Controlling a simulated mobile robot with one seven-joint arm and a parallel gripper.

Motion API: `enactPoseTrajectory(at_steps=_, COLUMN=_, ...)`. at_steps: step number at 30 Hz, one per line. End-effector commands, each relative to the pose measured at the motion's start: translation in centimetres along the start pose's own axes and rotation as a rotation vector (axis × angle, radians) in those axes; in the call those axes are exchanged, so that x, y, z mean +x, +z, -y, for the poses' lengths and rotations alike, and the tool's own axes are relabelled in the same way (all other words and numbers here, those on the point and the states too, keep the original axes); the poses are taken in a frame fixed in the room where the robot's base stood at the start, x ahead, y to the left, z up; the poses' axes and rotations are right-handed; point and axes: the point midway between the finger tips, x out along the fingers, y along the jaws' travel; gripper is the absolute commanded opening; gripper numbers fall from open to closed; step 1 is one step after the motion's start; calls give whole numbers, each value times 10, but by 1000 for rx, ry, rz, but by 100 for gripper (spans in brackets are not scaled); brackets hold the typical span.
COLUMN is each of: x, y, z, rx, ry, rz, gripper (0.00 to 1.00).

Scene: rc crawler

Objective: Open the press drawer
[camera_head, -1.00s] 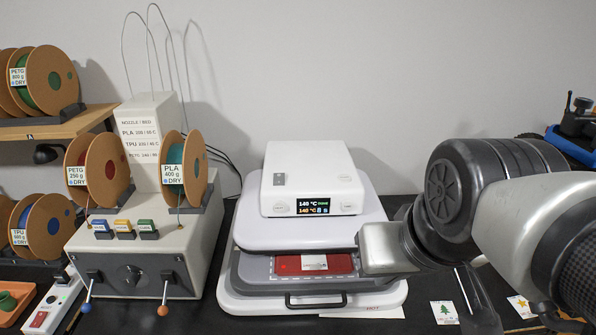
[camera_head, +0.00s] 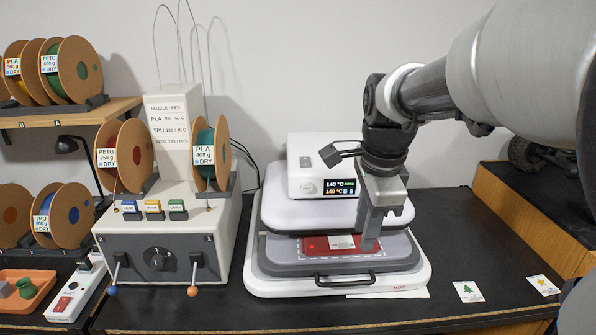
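The white heat press (camera_head: 430,273) stands on the black table, with a white control box on top showing 140 °C on its display. Its grey drawer (camera_head: 285,262) lies under the raised white upper plate, with a dark bar handle (camera_head: 345,281) at its front. A red piece with a pale label (camera_head: 316,246) lies on the drawer bed. My gripper (camera_head: 370,246) points down at the right of the red piece, behind and above the handle. One finger shows clearly; the opening between the fingers is hidden. I cannot tell whether it touches the bed.
A filament station (camera_head: 150,255) with spools and two front levers stands left of the press. Two small cards (camera_head: 468,291) lie on clear black table to the right.

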Motion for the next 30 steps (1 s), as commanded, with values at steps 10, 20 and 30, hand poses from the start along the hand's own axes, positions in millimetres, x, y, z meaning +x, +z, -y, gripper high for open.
enactPoseTrajectory(at_steps=10, x=76, y=0, z=-2, rx=-3, ry=5, rz=0, gripper=28)
enactPoseTrajectory(at_steps=20, x=138, y=0, z=-1, rx=-3, ry=2, rz=0, gripper=28)
enactPoseTrajectory(at_steps=30, x=157, y=0, z=-1, rx=-3, ry=-2, rz=0, gripper=28)
